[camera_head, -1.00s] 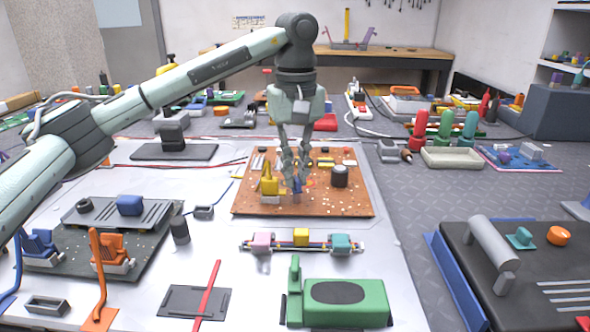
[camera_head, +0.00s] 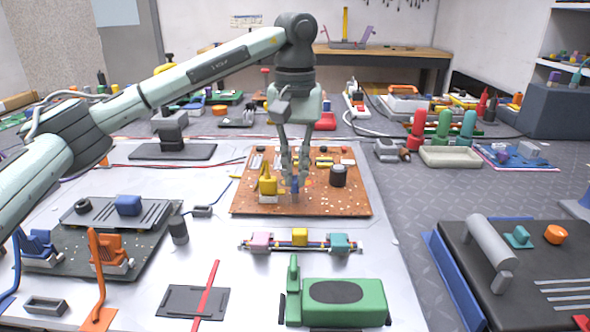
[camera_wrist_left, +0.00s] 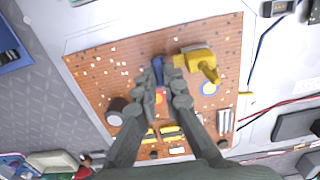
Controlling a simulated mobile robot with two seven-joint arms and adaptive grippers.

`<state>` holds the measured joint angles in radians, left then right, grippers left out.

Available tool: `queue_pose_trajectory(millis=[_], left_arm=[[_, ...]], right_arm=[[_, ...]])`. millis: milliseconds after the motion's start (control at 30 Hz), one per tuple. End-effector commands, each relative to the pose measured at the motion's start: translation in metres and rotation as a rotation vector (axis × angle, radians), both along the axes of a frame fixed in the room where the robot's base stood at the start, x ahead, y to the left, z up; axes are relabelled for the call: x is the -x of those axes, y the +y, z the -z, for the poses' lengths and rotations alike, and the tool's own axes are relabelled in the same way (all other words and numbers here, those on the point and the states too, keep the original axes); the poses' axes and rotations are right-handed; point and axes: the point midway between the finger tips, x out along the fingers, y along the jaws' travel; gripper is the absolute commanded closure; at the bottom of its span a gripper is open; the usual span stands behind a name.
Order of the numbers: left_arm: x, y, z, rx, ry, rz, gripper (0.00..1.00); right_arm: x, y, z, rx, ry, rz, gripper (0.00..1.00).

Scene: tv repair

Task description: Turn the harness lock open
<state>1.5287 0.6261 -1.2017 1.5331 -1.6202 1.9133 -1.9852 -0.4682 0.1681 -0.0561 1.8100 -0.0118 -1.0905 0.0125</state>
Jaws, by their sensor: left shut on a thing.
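A brown circuit board (camera_head: 330,207) lies on the white mat. My left gripper (camera_head: 294,178) reaches down over its middle and is shut on a small upright blue piece, seemingly the harness lock (camera_head: 295,187). In the left wrist view the blue lock (camera_wrist_left: 158,66) shows at the fingertips (camera_wrist_left: 163,84), partly hidden by the fingers. A yellow connector (camera_head: 267,184) stands on the board just left of the lock; it also shows in the left wrist view (camera_wrist_left: 197,62). My right gripper is in neither view.
A dark cylinder (camera_head: 338,177) stands on the board to the right of the gripper. A harness with pink, yellow and teal blocks (camera_head: 300,238) lies in front of the board. A green block-shaped device (camera_head: 345,300) stands nearer, and a dark board with connectors (camera_head: 100,250) lies left.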

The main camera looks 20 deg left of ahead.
Motion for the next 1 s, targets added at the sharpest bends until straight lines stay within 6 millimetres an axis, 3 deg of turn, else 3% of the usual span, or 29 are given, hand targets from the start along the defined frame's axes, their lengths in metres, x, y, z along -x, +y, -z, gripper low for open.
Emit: queue_pose_trajectory(millis=[133,200,333,667,833,1000], left_arm=[[0.0,-0.001,-0.001,0.001,0.0,0.003,1.0],[0.0,-0.001,-0.001,0.001,0.0,0.003,0.85],[0.0,0.0,0.0,0.0,0.0,0.002,0.71],[0.0,0.0,-0.003,0.001,-0.001,0.0,0.71],[-0.001,-0.001,-0.026,0.001,-0.004,0.0,0.71],[-0.001,0.0,-0.064,0.0,-0.005,-0.001,0.71]], right_arm=[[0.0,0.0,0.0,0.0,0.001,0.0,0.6],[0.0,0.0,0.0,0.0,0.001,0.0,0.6],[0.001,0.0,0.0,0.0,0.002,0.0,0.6],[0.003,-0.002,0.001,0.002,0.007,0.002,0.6],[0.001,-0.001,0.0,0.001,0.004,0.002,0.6],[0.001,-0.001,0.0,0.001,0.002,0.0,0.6]])
